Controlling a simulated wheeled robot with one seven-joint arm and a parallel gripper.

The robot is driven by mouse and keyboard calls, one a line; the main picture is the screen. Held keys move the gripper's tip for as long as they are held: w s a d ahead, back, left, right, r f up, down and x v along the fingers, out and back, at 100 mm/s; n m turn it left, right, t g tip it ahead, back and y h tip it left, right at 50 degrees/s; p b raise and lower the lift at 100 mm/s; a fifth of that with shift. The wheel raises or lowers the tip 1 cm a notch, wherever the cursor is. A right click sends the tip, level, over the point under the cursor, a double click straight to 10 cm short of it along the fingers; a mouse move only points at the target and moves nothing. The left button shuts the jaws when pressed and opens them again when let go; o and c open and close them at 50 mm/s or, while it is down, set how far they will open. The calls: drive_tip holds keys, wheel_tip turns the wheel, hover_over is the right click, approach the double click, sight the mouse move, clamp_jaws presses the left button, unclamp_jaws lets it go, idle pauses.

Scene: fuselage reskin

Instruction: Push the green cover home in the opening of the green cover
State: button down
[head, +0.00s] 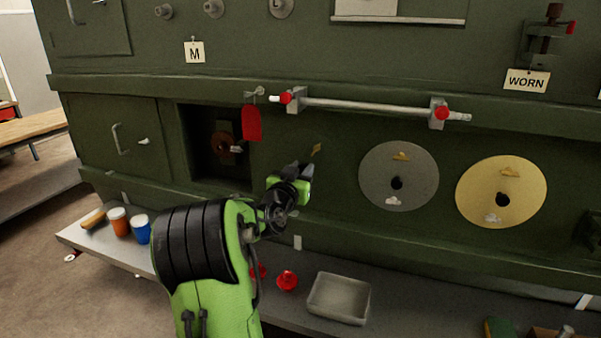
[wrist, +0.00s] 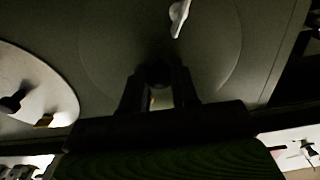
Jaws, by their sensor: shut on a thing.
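The green cover (head: 330,172) is a dark green disc on the green wall, left of the grey disc, with a yellow mark (head: 316,149) near its top. In the wrist view its faint round outline (wrist: 115,45) surrounds the fingers, with a white latch (wrist: 179,18) near the top. My gripper (head: 301,170) is shut on the cover's dark central knob (wrist: 158,72). The fingers point at the wall. My arm and fingers hide part of the cover in the head view. I cannot tell whether the cover sits flush in its opening.
A grey disc (head: 375,178) and a yellow disc (head: 530,195) sit to the right. A square recess (head: 200,155) lies left, with a red tag (head: 251,123) beside it. A rail (head: 365,106) runs above. The shelf below holds a tray (head: 340,298) and red parts (head: 287,281).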

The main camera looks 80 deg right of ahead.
drive_tip(key=shift+d, duration=0.1)
drive_tip(key=c, duration=0.8)
unclamp_jaws()
drive_tip(key=shift+d, duration=0.1)
drive_tip(key=shift+a+f+b, duration=0.15)
drive_tip(key=shift+a+b, duration=0.3)
drive_tip(key=shift+b, duration=0.1)
drive_tip(key=a+b, duration=0.1)
drive_tip(key=a, duration=0.1)
drive_tip(key=a+b, duration=0.1)
drive_tip(key=b, duration=0.1)
drive_tip(key=shift+w+a+f, duration=0.1)
drive_tip(key=shift+w+a, duration=0.1)
drive_tip(key=shift+a, duration=0.45)
